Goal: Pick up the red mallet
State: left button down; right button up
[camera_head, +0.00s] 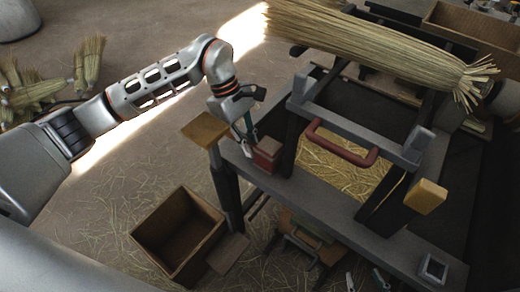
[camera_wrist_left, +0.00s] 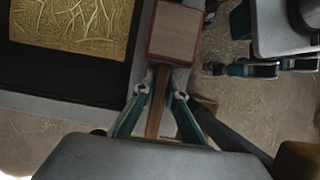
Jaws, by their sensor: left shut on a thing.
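The red mallet (camera_head: 266,155) is at the left end of the grey bench, near its corner. Its block-shaped red head also shows in the left wrist view (camera_wrist_left: 178,33), with the brown handle running down from it. My left gripper (camera_wrist_left: 161,95) is shut on the handle, one teal finger on each side. In the head view the gripper (camera_head: 247,132) is just above the head, partly hidden by its own wrist. My right gripper (camera_head: 366,281) shows only as two separated fingertips at the bottom edge, with nothing visible between them.
The grey bench (camera_head: 330,207) carries a frame with a dark red handle bar (camera_head: 342,150) over a straw bed (camera_head: 345,173). A large straw bundle (camera_head: 375,38) lies across the back. An open wooden box (camera_head: 180,235) stands on the floor.

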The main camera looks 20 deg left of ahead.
aim_at(250, 142)
pick_arm(q)
jog(key=shift+r, duration=0.1)
jog(key=shift+r, duration=0.55)
notch_tip(250, 142, up, 2)
jog(key=shift+w+r+p, duration=0.1)
jog(key=shift+r+p, duration=0.05)
jog(key=shift+p, duration=0.2)
jog(key=shift+w+a+r, duration=0.1)
jog(key=shift+w+a, duration=0.05)
jog(key=shift+a, duration=0.4)
jog(key=a, duration=0.2)
jog(key=w+a, duration=0.2)
jog(key=a, duration=0.1)
jog(key=shift+a, duration=0.3)
jog(key=w+a, duration=0.3)
jog(key=a, duration=0.7)
jog(key=shift+w+b, duration=0.35)
jog(key=shift+b, duration=0.05)
pick_arm(e)
jog(key=shift+a, duration=0.1)
